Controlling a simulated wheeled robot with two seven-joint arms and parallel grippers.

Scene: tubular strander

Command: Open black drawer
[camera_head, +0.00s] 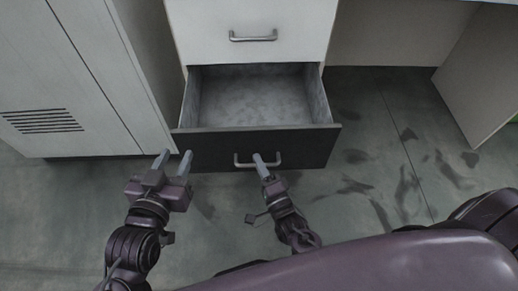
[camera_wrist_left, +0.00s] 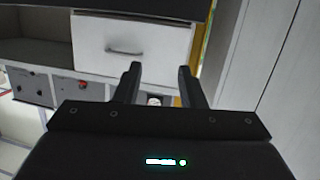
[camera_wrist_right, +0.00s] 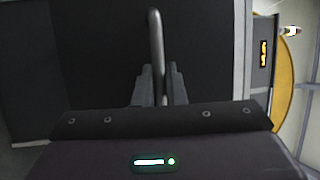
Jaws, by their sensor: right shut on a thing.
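The black drawer (camera_head: 220,150) is pulled out from the white cabinet, and its grey empty inside (camera_head: 250,98) shows. Its metal handle (camera_head: 242,164) is on the dark front. My right gripper (camera_head: 259,158) is at the handle, and in the right wrist view its fingers (camera_wrist_right: 153,85) are closed around the handle bar (camera_wrist_right: 156,40). My left gripper (camera_head: 173,158) is open and empty, just in front of the drawer's left corner. In the left wrist view its fingers (camera_wrist_left: 158,85) stand apart with nothing between them.
A white drawer (camera_head: 248,20) with a metal handle sits shut above the black one. A grey cabinet (camera_head: 65,80) with a vent stands at the left. Stained floor (camera_head: 380,170) is free to the right, below a desk with a side panel (camera_head: 480,85).

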